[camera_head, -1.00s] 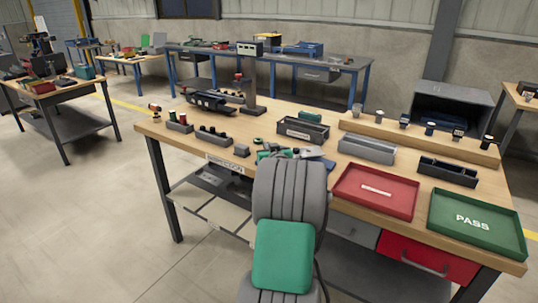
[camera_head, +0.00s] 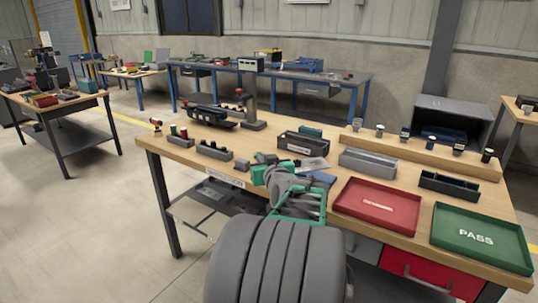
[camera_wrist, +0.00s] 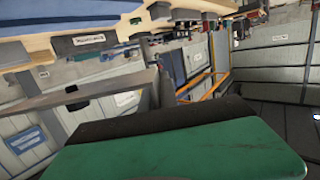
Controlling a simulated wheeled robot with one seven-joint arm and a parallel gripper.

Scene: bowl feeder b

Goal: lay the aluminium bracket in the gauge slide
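My arm rises from the bottom middle of the head view and reaches over the workbench's front edge. Its end, with my gripper (camera_head: 262,175), is small there among grey and green parts, and its fingers cannot be made out. The wrist view is filled low down by a green and black surface, with no fingertips clear. A pale, flat, metallic piece (camera_head: 314,164) lies just right of my arm's end; I cannot tell whether it is the aluminium bracket. A dark device (camera_head: 209,116) and an upright stand (camera_head: 252,108) are at the bench's back left; I cannot tell which is the gauge slide.
A red tray (camera_head: 378,205) and a green PASS tray (camera_head: 480,238) lie at the bench's right front. A black bin (camera_head: 303,146), a grey bin (camera_head: 367,162) and a black divided bin (camera_head: 449,186) stand behind.

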